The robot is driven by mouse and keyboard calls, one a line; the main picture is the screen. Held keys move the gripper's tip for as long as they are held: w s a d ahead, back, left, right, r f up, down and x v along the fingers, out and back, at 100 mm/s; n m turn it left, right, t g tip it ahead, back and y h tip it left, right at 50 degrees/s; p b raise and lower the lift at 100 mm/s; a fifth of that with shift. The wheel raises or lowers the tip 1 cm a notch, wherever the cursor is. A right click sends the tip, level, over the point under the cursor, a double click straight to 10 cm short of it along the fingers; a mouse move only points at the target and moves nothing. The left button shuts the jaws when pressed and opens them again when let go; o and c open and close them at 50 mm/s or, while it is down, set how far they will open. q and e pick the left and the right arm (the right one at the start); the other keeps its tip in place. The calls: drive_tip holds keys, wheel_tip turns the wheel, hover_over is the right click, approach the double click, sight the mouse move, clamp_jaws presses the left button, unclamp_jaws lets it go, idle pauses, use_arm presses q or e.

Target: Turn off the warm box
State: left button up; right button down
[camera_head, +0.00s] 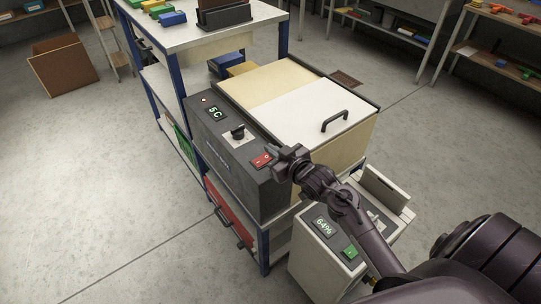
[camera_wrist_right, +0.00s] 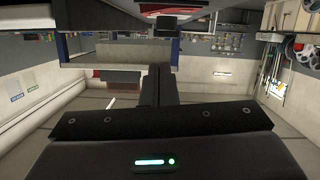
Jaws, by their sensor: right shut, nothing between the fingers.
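The warm box (camera_head: 243,158) stands on a blue-legged bench in the head view, with a dark control panel and a white lid with a black handle (camera_head: 335,121). Its panel has a lit display reading about "5C" (camera_head: 215,112), a black knob (camera_head: 238,131) and a red rocker switch (camera_head: 262,160). My right gripper (camera_head: 284,156) is shut and empty, just right of the red switch; I cannot tell whether it touches it. In the right wrist view the closed fingers (camera_wrist_right: 159,88) point away from the camera. My left gripper is out of view.
A pale unit (camera_head: 325,250) with a "64%" display and a green switch (camera_head: 349,252) stands below my right arm. A bench (camera_head: 205,32) with coloured blocks is behind the box. An open cardboard-like box (camera_head: 62,66) lies on the floor at left, where floor is clear.

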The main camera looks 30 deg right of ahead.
sight(262, 160)
drive_tip(key=shift+x, duration=1.05)
drive_tip(key=f, duration=0.2)
drive_tip(key=shift+d+f, duration=0.2)
drive_tip(key=shift+f, duration=0.8)
drive_tip(key=shift+s+d+f, duration=0.1)
drive_tip(key=shift+d+f, duration=0.1)
drive_tip(key=shift+f, duration=0.15)
drive_tip(key=shift+r+p, duration=0.1)
drive_tip(key=shift+p, duration=0.2)
